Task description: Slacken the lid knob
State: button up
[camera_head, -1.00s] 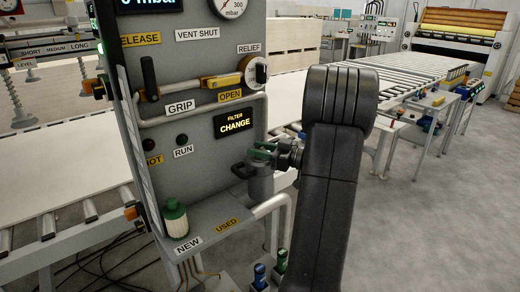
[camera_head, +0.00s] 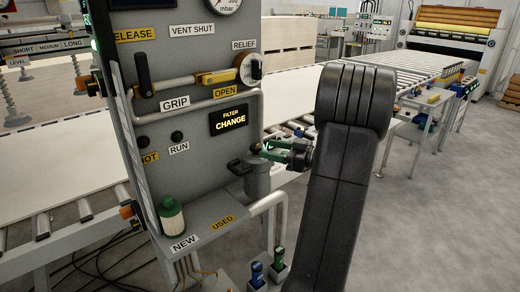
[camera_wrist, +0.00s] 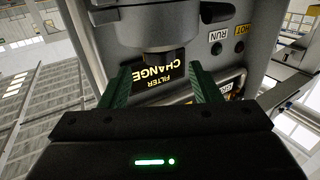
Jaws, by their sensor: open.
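The grey filter canister (camera_head: 257,182) stands on the front of the control panel, with a black handle (camera_head: 238,166) at its left side. In the wrist view, which is upside down, the canister (camera_wrist: 145,15) comes in from the top. The lid knob is hard to make out; a dark shape lies against the lid edge there, in front of the black display. My gripper (camera_head: 268,151) is open at lid height, just right of and above the canister. Its green fingers (camera_wrist: 158,80) stand apart on either side of the lid's line, with nothing held.
The lit FILTER CHANGE display (camera_head: 229,120) is close behind my gripper. A green-topped white filter (camera_head: 172,220) stands on the shelf by the NEW label (camera_head: 185,243). A pale pipe (camera_head: 268,205) runs right of the canister. The floor at right is clear.

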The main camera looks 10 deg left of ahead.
aim_at(256, 146)
jog(key=s+d, duration=0.1)
jog(key=d, duration=0.7)
jog(key=shift+s+b, duration=0.25)
jog(key=shift+b, duration=0.15)
jog(key=a, duration=0.4)
jog(key=w+a+p, duration=0.1)
jog(key=a, duration=0.4)
jog(key=w+a, duration=0.1)
jog(key=a, duration=0.3)
jog(key=shift+w+a+p, duration=0.25)
jog(key=shift+p, duration=0.1)
